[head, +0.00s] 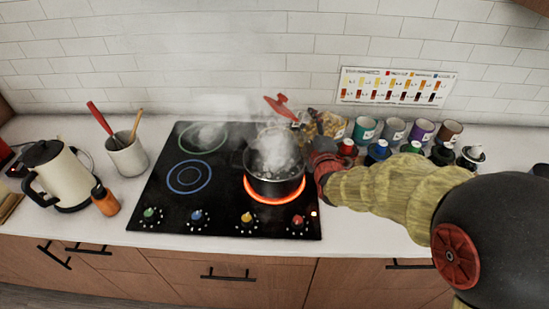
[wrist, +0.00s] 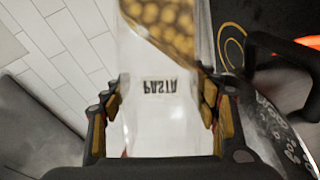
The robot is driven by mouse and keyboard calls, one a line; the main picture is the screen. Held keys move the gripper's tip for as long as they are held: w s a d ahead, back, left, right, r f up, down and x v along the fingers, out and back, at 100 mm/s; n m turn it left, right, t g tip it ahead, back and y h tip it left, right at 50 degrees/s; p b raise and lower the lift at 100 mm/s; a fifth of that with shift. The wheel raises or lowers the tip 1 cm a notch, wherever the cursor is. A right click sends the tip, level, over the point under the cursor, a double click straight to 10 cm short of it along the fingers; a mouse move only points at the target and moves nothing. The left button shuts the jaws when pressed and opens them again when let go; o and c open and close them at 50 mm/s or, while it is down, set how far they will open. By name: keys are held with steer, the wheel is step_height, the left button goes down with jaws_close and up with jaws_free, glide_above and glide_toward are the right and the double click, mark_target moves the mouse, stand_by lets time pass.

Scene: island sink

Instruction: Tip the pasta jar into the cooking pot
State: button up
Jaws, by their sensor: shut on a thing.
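The clear pasta jar (wrist: 162,125) fills the middle of the wrist view, its PASTA label upside down in the picture. My gripper (wrist: 160,98) is shut on it, with fingers on both sides. Brown-yellow pasta lies at one end of the jar, its surface slanted. In the head view the pasta jar (head: 330,124) is partly hidden by my gripper (head: 312,124), just behind and right of the pot. The dark cooking pot (head: 272,186) steams on a glowing burner, with bubbling water inside. The pot (wrist: 290,150) also shows at the wrist view's right edge.
The black cooktop (head: 180,215) has free burners left of the pot. A red object (head: 281,105) shows behind the pot; I cannot tell what it is. A utensil crock (head: 127,155) and a cream kettle (head: 60,172) stand left.

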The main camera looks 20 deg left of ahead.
mark_target(288, 137)
steer(key=shift+s+a+n, duration=0.55)
steer(key=shift+a+n, duration=0.1)
steer(key=shift+n, duration=0.05)
steer(key=shift+s+a+f+n+t+b, duration=0.1)
steer(key=shift+f+n+t+b, duration=0.25)
steer(key=shift+b, duration=0.65)
steer(key=shift+s+a+n+t+b, duration=0.1)
steer(key=shift+n+t+b, duration=0.25)
steer(key=shift+b, duration=0.5)
steer(key=shift+r, duration=0.25)
steer(key=shift+s+n, duration=0.1)
steer(key=shift+n, duration=0.2)
steer(key=shift+s+a+r+n+y+b, duration=0.2)
steer(key=shift+r+n+y+b, duration=0.25)
steer(key=shift+n+b, duration=0.4)
steer(key=shift+s+a+f+n+t+b, duration=0.3)
steer(key=shift+n+b, duration=0.35)
steer(key=shift+b, duration=1)
steer(key=shift+s+a+r+n+y+b, duration=0.25)
steer(key=shift+a+r+n+b, duration=0.15)
steer(key=shift+n+b, duration=0.6)
steer(key=shift+s+a+r+n+t+y, duration=0.2)
steer(key=shift+s+a+r+n+y, duration=0.15)
steer(key=shift+n, duration=0.45)
steer(key=shift+s+a+r+n+t+y, duration=0.2)
steer(key=shift+s+a+n+y, duration=0.15)
steer(key=shift+n, duration=0.45)
